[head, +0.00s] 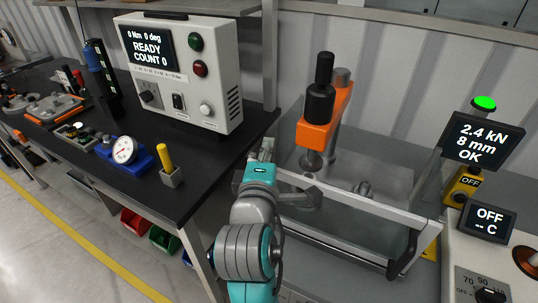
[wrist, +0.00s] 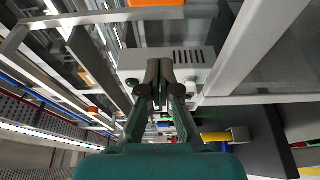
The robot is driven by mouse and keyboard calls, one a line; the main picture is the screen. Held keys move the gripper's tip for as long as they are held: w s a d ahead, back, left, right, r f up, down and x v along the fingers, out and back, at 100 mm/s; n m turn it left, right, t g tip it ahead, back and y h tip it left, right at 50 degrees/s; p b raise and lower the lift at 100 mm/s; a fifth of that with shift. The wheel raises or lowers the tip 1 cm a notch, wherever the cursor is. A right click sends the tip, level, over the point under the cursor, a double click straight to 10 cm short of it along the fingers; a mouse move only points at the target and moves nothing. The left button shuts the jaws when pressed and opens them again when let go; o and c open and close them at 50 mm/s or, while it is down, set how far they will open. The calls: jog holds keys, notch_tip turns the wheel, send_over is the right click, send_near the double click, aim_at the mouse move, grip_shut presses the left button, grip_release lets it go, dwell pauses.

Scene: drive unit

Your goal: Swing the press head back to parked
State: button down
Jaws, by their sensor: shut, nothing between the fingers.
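The press head is an orange swing arm (head: 325,125) with a black cylinder (head: 319,92) on top and a metal ram below its near end. It sits on a grey post inside a clear-walled enclosure (head: 352,206) right of the bench. An orange part at the top edge of the wrist view may be the same arm, but I cannot be sure. My gripper (head: 266,149) is at the bench's right edge, left of the press head and apart from it. In the wrist view my gripper (wrist: 165,66) has its fingers together, with nothing between them.
A control box (head: 182,75) reading READY stands on the black bench. A blue gauge (head: 124,152) and a yellow-handled piece (head: 166,163) lie near its edge. The press display (head: 481,141) reads 2.4 kN, 8 mm, OK under a green lamp (head: 484,103). The enclosure's front bar (head: 365,200) is an obstacle.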

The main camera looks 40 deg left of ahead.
jog(key=shift+w+d, duration=0.15)
jog(key=shift+w, duration=0.8)
jog(key=shift+w+d, duration=0.2)
jog(key=shift+w, duration=0.7)
jog(key=shift+w+d, duration=0.15)
jog(key=shift+w, duration=0.8)
